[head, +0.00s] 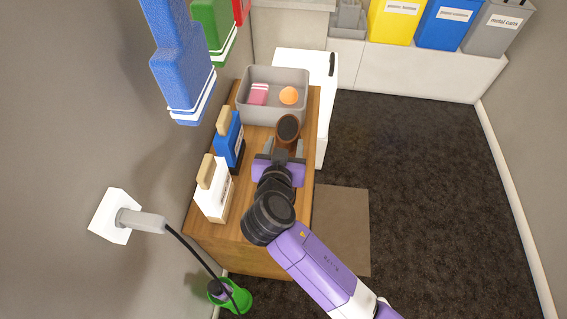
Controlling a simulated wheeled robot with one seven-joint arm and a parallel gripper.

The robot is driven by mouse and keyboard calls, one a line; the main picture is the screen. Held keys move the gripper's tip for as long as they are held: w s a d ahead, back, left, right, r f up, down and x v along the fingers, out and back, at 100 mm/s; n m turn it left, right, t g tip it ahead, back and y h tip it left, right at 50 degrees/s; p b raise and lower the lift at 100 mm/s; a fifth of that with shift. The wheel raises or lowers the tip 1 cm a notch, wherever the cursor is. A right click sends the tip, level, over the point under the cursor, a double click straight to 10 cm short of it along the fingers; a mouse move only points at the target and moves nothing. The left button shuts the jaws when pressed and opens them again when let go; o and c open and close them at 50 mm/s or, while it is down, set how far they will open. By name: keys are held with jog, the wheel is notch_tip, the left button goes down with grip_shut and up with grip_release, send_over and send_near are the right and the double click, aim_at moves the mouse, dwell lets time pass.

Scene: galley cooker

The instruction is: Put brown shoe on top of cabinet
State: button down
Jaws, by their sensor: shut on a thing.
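The brown shoe (287,130) is in the grip of my gripper (284,148), in the head view. Its dark opening faces up, and the fingers are on either side of its near end. The shoe and gripper appear over the wooden cabinet top (259,205), near its right edge and just in front of a grey bin. I cannot tell whether the shoe touches the wood or hangs a little above it. My gripper hides part of the shoe.
The grey bin (275,111) holds a pink item and an orange ball. A blue carton (229,143) and a white carton (212,193) stand along the left side. A white cabinet (312,63) stands behind. Dark floor lies open at right.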

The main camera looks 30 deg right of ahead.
notch_tip(320, 180, down, 9)
dwell(0.4)
jog(key=shift+f+b, duration=0.2)
jog(key=shift+b, duration=0.15)
jog(key=shift+c, duration=2.4)
grip_release()
jog(key=shift+r, duration=0.15)
jog(key=shift+s+a, duration=0.1)
jog(key=shift+s, duration=0.05)
jog(key=b+v, duration=0.1)
jog(key=v, duration=1)
jog(key=shift+s+a+r, duration=0.1)
jog(key=shift+s+a, duration=0.1)
jog(key=shift+s, duration=0.05)
